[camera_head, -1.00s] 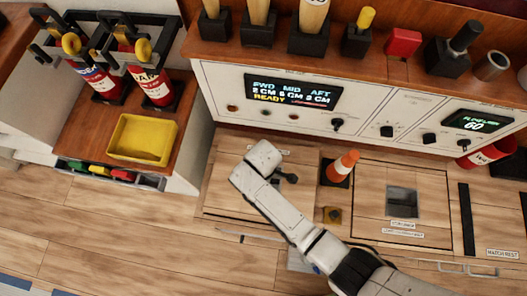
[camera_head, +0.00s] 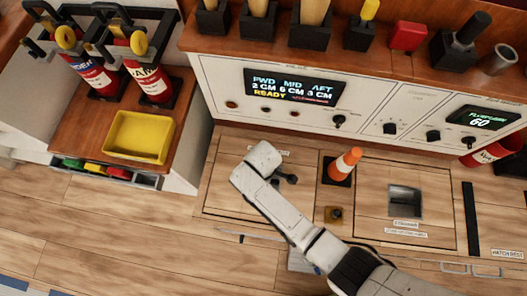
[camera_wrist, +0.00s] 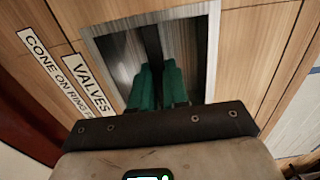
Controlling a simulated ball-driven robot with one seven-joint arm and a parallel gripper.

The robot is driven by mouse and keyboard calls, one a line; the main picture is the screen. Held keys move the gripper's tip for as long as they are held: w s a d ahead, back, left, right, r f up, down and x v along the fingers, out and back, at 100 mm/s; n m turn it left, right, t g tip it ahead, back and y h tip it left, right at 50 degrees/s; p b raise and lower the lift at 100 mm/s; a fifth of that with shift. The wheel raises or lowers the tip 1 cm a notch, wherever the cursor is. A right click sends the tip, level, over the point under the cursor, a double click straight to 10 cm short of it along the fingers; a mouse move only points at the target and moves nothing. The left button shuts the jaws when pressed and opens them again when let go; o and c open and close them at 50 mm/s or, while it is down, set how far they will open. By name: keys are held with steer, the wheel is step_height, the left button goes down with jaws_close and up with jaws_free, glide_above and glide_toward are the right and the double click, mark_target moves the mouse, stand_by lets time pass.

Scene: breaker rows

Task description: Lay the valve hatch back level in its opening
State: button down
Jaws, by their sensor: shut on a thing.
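The valve hatch (camera_head: 226,190) is the left wooden floor panel below the console in the head view, with my arm over it. It looks about flush with the floor, but I cannot tell whether it is fully level. In the wrist view, its wood (camera_wrist: 240,45) surrounds a metal-framed recess, beside a "VALVES" label (camera_wrist: 88,83). My gripper (camera_wrist: 158,66) has its green fingers inside that recess, closed on a dark bar (camera_wrist: 152,40), the hatch's handle. In the head view my wrist hides the recess and fingertips.
An orange-and-white cone (camera_head: 345,163) stands on a dark square right of the hatch. A second hatch (camera_head: 375,195) lies farther right. The console (camera_head: 225,85) rises behind. A yellow tray (camera_head: 138,135) sits on the left cabinet. Floor at front left is clear.

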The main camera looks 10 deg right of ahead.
steer(key=shift+w+f+b, duration=0.1)
steer(key=shift+f+b, duration=0.3)
steer(key=shift+f, duration=0.15)
steer(key=c, duration=1.1)
jaws_free()
steer(key=shift+o, duration=0.2)
steer(key=shift+s, duration=0.2)
step_height(320, 180, up, 11)
steer(key=p, duration=0.3)
steer(key=shift+w, duration=0.1)
